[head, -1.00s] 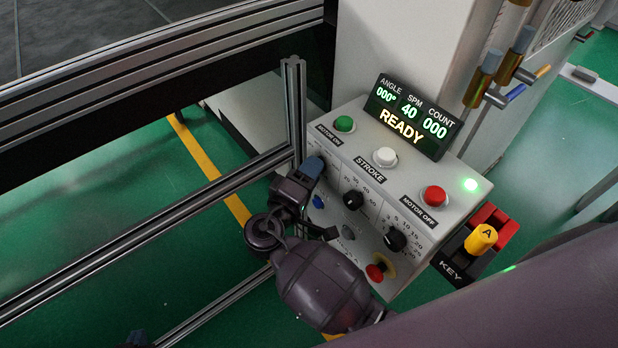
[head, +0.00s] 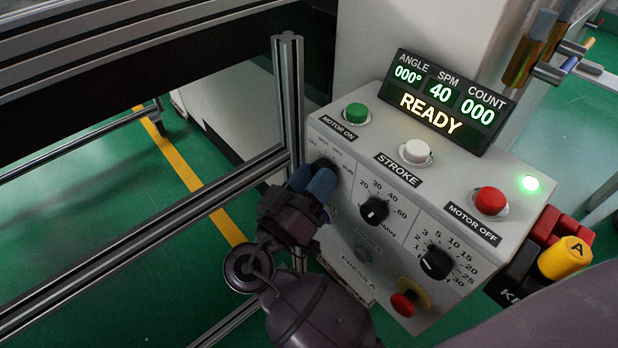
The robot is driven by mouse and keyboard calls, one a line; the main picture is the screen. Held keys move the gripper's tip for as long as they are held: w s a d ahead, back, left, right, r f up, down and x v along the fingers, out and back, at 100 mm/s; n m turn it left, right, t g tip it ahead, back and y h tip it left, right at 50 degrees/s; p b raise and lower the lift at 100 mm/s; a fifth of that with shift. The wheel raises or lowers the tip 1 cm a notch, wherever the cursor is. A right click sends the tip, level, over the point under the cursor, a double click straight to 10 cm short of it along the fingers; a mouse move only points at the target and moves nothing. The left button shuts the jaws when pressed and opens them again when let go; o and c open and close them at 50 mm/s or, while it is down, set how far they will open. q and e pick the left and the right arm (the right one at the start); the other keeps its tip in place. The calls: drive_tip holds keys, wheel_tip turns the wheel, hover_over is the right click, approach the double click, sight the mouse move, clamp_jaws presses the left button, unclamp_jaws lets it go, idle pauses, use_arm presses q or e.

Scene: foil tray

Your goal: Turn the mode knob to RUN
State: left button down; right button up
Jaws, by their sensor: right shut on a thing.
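The mode knob (head: 325,164) is a dark knob at the upper left of the control box's sloping front face, under the MOTOR ON label. Small position labels arc above it, with RUN at the right end. My right gripper (head: 313,181) has blue fingertips and is shut on the mode knob from below and in front. The fingers hide most of the knob, so I cannot tell which position its pointer marks. My left gripper is not in view.
The display (head: 448,100) reads READY, 40 SPM, count 000. Two black knobs (head: 374,210) (head: 436,262) and a red emergency button (head: 405,302) share the front face. Green (head: 356,113), white (head: 415,151) and red (head: 490,201) buttons line the top. A metal post (head: 288,100) stands close left.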

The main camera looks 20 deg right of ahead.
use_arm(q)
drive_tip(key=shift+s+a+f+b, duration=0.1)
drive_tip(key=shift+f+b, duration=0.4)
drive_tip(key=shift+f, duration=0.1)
use_arm(e)
drive_tip(key=shift+f+m, duration=0.15)
drive_tip(key=shift+m, duration=0.85)
drive_tip(key=shift+g+h, duration=0.3)
drive_tip(key=shift+g, duration=0.1)
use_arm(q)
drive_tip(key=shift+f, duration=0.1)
use_arm(e)
drive_tip(key=o, duration=0.9)
